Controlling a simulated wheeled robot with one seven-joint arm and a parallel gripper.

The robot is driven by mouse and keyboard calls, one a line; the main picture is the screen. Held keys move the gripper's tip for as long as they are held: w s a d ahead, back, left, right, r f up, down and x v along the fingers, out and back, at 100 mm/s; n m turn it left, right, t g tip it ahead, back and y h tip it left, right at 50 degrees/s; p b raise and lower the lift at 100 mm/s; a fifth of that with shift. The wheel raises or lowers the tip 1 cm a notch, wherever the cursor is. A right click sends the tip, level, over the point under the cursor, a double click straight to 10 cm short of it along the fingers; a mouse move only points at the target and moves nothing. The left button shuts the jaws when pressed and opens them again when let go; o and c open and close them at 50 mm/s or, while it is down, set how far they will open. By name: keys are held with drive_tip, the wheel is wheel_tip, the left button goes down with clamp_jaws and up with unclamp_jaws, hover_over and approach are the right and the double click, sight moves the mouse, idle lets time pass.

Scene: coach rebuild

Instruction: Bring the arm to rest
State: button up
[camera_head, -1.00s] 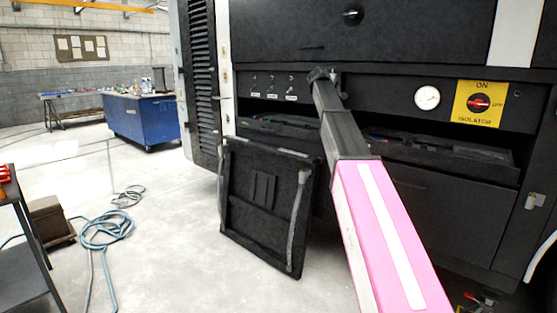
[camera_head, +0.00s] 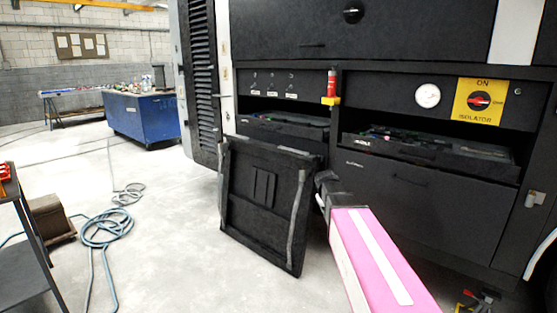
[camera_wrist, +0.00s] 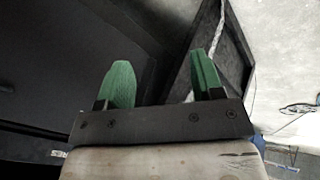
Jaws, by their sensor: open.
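My arm, with its pink link, reaches in from the bottom right in the head view. My gripper (camera_head: 327,186) is low in front of the black coach side, just right of the loose black panel (camera_head: 262,205). Its fingers are too small to make out there. In the wrist view my gripper (camera_wrist: 160,85) shows two green fingers spread wide apart with nothing between them. The leaning panel (camera_wrist: 236,50) shows behind the right finger.
A red cylinder in a yellow holder (camera_head: 331,87) is on the divider between the open bays. The yellow isolator plate (camera_head: 480,102) and a white gauge (camera_head: 427,96) are to its right. A blue hose (camera_head: 100,230) lies on the floor. A blue bench (camera_head: 143,118) stands behind.

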drive_tip(key=s+a+f+m+g+y, duration=0.1)
drive_tip(key=s+f+g, duration=0.1)
drive_tip(key=s+f, duration=0.5)
drive_tip(key=s+a+f+m+g+y, duration=0.2)
drive_tip(key=s+f, duration=0.5)
drive_tip(key=s, duration=0.9)
drive_tip(key=shift+s+a+f, duration=0.15)
drive_tip(key=shift+a, duration=0.05)
